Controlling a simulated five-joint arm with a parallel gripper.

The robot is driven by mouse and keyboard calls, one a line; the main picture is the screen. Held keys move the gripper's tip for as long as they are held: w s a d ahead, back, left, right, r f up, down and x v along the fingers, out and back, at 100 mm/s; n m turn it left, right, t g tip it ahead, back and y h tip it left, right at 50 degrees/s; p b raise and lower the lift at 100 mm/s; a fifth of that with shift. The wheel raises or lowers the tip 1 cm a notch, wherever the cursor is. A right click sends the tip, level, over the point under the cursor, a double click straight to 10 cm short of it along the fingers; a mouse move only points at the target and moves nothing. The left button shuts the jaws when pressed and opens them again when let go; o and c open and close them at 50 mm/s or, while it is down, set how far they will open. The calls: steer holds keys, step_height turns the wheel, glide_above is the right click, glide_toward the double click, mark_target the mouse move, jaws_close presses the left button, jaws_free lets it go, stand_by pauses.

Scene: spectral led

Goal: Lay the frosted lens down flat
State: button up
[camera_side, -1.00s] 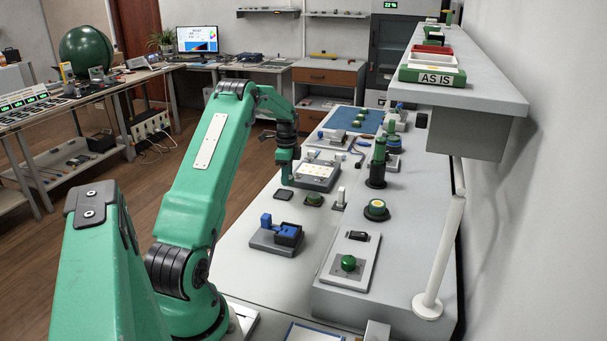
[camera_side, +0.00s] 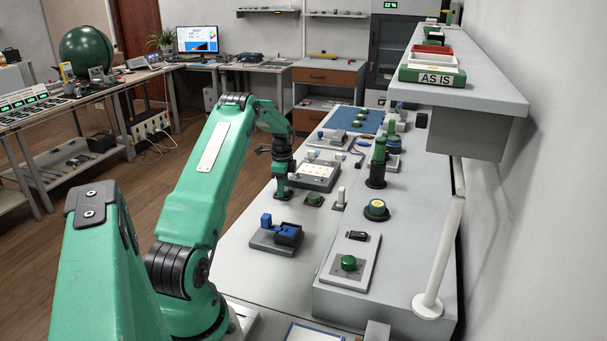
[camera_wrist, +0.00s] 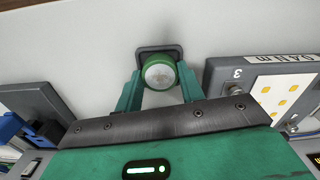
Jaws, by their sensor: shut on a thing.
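The frosted lens (camera_wrist: 160,74) is a pale round disc in a green rim, seen between my fingertips in the wrist view. Its pale face is turned toward the wrist camera. My gripper (camera_wrist: 159,84) is shut on the lens, one teal finger at each side. A dark square pad (camera_wrist: 146,51) lies on the grey bench just behind and under the lens. In the side view my gripper (camera_side: 281,189) is low over that pad (camera_side: 283,197); the lens is too small to make out there. I cannot tell whether the lens touches the pad.
A grey plate with a white face and yellow squares (camera_side: 314,172) is close to the right. A blue clamp on a grey base (camera_side: 279,235) stands nearer the side camera. A green piece on a dark pad (camera_side: 314,200) and a white upright block (camera_side: 341,198) stand to the right.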

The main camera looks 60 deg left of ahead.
steer(key=shift+f, duration=0.45)
steer(key=shift+f, duration=0.3)
steer(key=o, duration=0.9)
steer(key=shift+s+d, duration=0.1)
steer(key=shift+d, duration=0.05)
steer(key=shift+o, duration=0.2)
step_height(320, 180, up, 14)
steer(key=shift+f, duration=0.25)
stand_by(0.3)
